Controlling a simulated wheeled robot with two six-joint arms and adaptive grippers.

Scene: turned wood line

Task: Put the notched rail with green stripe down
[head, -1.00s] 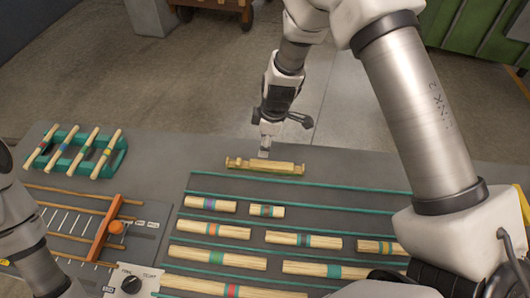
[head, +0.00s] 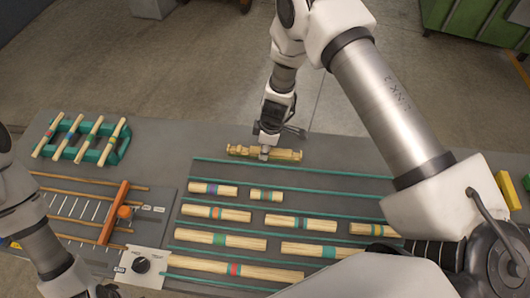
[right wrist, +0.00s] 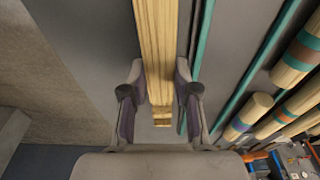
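The notched rail (head: 240,151) is a pale wooden bar with notched ends, at the far edge of the grey table in the head view. My right gripper (head: 264,155) comes down on its middle from above. In the right wrist view the rail (right wrist: 158,40) runs between the two fingers (right wrist: 160,80), which sit close against both its sides. I cannot make out a green stripe on it. Whether its underside touches the table is hidden. My left arm shows at the lower left of the head view, with its gripper out of the picture.
Striped rods (head: 230,214) lie in rows between teal strips (head: 290,172) just in front of the rail. A teal rack (head: 112,155) with several rods stands at left. An orange slider (head: 114,212) and a dial box (head: 142,266) are nearer. Bare table lies left of the rail.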

